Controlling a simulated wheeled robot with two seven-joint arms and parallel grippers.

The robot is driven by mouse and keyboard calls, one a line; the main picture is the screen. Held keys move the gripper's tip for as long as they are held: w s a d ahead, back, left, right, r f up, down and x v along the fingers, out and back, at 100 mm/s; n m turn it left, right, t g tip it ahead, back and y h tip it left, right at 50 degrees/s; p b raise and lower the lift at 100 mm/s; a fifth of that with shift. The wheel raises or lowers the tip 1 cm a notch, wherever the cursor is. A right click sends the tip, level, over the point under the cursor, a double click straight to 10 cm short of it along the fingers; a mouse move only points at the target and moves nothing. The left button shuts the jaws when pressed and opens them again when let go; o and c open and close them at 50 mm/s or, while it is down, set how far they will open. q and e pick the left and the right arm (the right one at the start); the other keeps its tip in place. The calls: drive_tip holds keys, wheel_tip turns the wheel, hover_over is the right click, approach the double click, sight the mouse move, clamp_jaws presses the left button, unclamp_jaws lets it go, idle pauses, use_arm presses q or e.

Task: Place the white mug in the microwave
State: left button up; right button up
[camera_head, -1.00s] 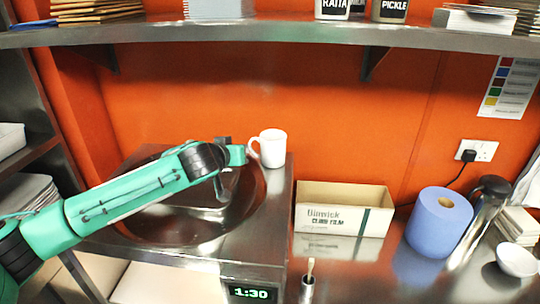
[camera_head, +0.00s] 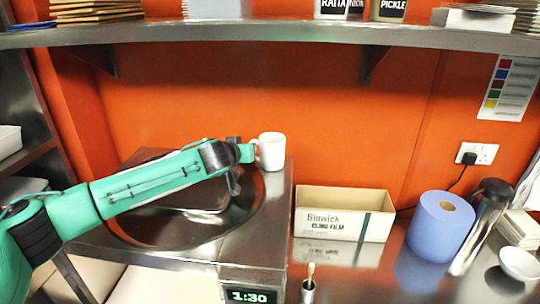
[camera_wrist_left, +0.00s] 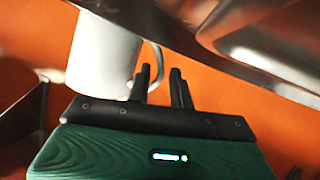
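The white mug (camera_head: 272,151) stands upright at the back right of the steel surface, its handle toward the left. My left gripper (camera_head: 250,153) reaches in from the left, close beside the handle. In the left wrist view, the mug (camera_wrist_left: 100,58) is at upper left and my left gripper's fingers (camera_wrist_left: 164,88) are a small gap apart, with orange wall showing between them. The handle is beside the left finger; whether they touch is unclear. The microwave (camera_head: 250,296) shows a green 1:30 display below the mug's surface; its interior is not visible. My right gripper is not in view.
A cling film box (camera_head: 345,213), a blue paper roll (camera_head: 440,232), a steel flask (camera_head: 482,225) and a white bowl (camera_head: 519,262) stand on the right counter. A steel shelf (camera_head: 300,36) runs overhead.

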use_arm(q)
clamp_jaws()
drive_tip(key=shift+r, duration=0.2)
